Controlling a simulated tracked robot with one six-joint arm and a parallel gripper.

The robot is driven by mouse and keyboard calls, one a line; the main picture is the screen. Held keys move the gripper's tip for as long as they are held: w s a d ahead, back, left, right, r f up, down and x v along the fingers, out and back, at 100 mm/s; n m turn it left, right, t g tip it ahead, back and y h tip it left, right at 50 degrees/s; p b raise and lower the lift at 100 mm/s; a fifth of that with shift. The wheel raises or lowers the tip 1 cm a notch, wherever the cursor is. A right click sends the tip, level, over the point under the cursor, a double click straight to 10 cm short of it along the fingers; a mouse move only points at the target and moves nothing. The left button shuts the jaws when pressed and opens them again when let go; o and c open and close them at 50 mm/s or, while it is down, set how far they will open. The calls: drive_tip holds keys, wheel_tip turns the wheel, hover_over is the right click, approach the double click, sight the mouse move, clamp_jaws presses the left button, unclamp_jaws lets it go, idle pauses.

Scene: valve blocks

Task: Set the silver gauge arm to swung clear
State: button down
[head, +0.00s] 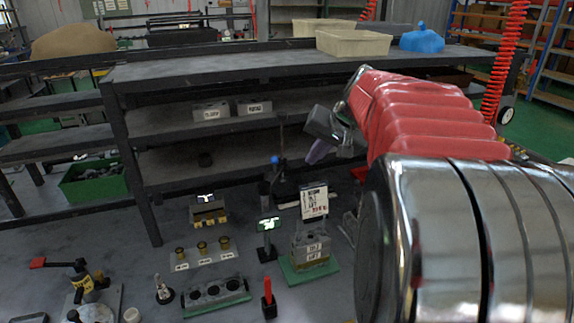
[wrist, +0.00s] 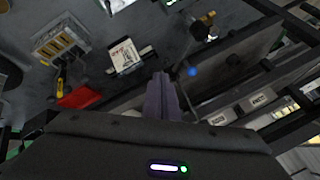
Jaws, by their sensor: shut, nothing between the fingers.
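A slim dark stand with a blue knob (head: 276,159) stands behind the labelled block, left of my gripper in the head view. The blue knob (wrist: 192,71) also shows in the wrist view, just right of my fingertips. A thin rod runs near it, but I cannot tell clearly which part is the silver gauge arm or how it is turned. My gripper (head: 317,152) has purple fingers, shut and empty, raised in front of the shelf. In the wrist view my fingers (wrist: 162,82) point toward the area between the white card and the blue knob, apart from both.
A white printed card (head: 314,201) stands above a labelled block (head: 311,246) on a green plate. Brass valves on a plate (head: 202,252), a green-based holed block (head: 217,296) and a red-handled tool (head: 268,298) stand nearby. A dark shelf (head: 200,125) rises behind.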

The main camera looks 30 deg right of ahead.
drive_tip(key=w+a+f, duration=0.2)
drive_tip(key=w+f, duration=0.6)
drive_tip(key=w, duration=0.1)
drive_tip(key=shift+w, duration=0.15)
idle(0.4)
drive_tip(key=shift+a, duration=0.1)
